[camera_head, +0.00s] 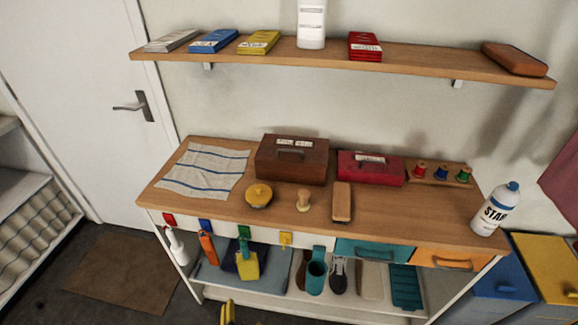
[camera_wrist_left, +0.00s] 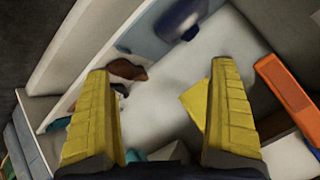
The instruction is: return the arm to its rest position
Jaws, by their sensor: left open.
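My left gripper (camera_wrist_left: 160,115) shows in the left wrist view, with two yellow ridged fingers spread apart and nothing between them. Yellow fingertips (camera_head: 228,314) also show at the bottom edge of the head view, in front of the table and low down. They are apart from the wooden table (camera_head: 390,214) and the things on it. The rest of the left arm is outside the head view. My right gripper is not in either view.
On the table are a striped cloth (camera_head: 204,170), a brown box (camera_head: 291,160), a red box (camera_head: 371,169), a brush (camera_head: 342,203) and a white bottle (camera_head: 495,210). Tools hang below the front edge, above a lower shelf (camera_head: 290,298). Blue (camera_head: 505,282) and yellow (camera_head: 548,268) bins stand right.

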